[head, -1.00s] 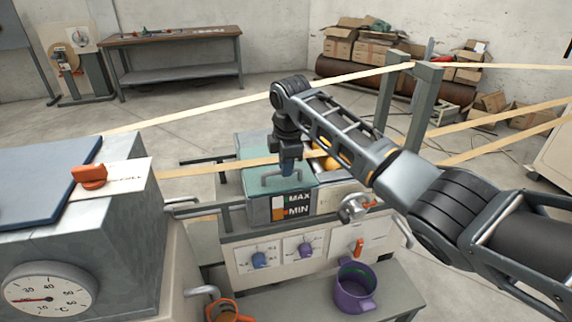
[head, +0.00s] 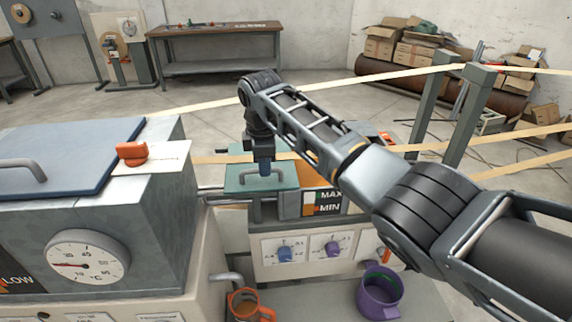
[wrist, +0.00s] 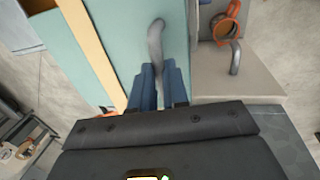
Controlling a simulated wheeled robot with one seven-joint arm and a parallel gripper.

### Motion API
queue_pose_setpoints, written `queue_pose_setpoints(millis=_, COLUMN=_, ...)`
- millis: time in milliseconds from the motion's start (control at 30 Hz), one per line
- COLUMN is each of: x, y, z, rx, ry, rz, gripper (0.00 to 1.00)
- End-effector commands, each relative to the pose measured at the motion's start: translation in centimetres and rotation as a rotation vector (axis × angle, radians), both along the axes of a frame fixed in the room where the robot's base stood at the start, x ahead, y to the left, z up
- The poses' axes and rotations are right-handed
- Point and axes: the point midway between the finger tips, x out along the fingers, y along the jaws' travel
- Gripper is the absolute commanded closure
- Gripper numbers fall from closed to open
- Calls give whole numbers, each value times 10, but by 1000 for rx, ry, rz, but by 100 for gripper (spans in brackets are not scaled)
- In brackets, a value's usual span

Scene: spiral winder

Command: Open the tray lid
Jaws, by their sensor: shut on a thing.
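The teal tray lid (head: 238,181) lies flat, offset to the left of the tray (head: 322,202) with the MAX/MIN label. My gripper (head: 265,170) comes down from above and is shut on the lid's grey bar handle. In the wrist view, my blue fingers (wrist: 160,85) close around the curved grey handle (wrist: 155,40) over the teal lid surface (wrist: 115,35). My arm hides part of the tray's right side and its inside.
A pale strip (head: 215,159) runs close behind the lid. The grey machine with a dial (head: 88,256) and an orange knob (head: 132,153) stands to the left. An orange mug (head: 247,305) and a purple cup (head: 380,292) stand below, in front.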

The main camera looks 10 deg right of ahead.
Motion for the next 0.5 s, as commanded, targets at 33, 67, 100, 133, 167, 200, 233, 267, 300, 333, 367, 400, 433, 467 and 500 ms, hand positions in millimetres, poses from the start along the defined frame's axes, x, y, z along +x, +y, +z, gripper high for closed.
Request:
queue_pose_setpoints(millis=33, x=1, y=2, z=0, rx=1, ry=-1, rz=-1, gripper=100)
queue_pose_setpoints(millis=67, x=1, y=3, z=0, rx=1, ry=-1, rz=-2, gripper=100)
queue_pose_setpoints(millis=100, x=1, y=3, z=0, rx=1, ry=-1, rz=-2, gripper=100)
queue_pose_setpoints(millis=133, x=1, y=3, z=1, rx=1, ry=-1, rz=-2, gripper=100)
queue_pose_setpoints(millis=167, x=1, y=3, z=1, rx=1, ry=-1, rz=-2, gripper=100)
queue_pose_setpoints(millis=200, x=1, y=3, z=1, rx=1, ry=-1, rz=-2, gripper=100)
queue_pose_setpoints(millis=233, x=1, y=3, z=1, rx=1, ry=-1, rz=-2, gripper=100)
queue_pose_setpoints(millis=267, x=1, y=3, z=1, rx=1, ry=-1, rz=-2, gripper=100)
queue_pose_setpoints(millis=300, x=1, y=3, z=1, rx=1, ry=-1, rz=-2, gripper=100)
queue_pose_setpoints(millis=333, x=1, y=3, z=1, rx=1, ry=-1, rz=-1, gripper=100)
queue_pose_setpoints(millis=367, x=1, y=3, z=1, rx=1, ry=-1, rz=-1, gripper=83)
queue_pose_setpoints(millis=400, x=1, y=3, z=1, rx=1, ry=-1, rz=-1, gripper=79)
queue_pose_setpoints(millis=433, x=0, y=3, z=1, rx=1, ry=-1, rz=-1, gripper=76)
queue_pose_setpoints(millis=467, x=1, y=3, z=1, rx=1, ry=-1, rz=-1, gripper=73)
queue_pose_setpoints(millis=500, x=1, y=3, z=1, rx=1, ry=-1, rz=-1, gripper=69)
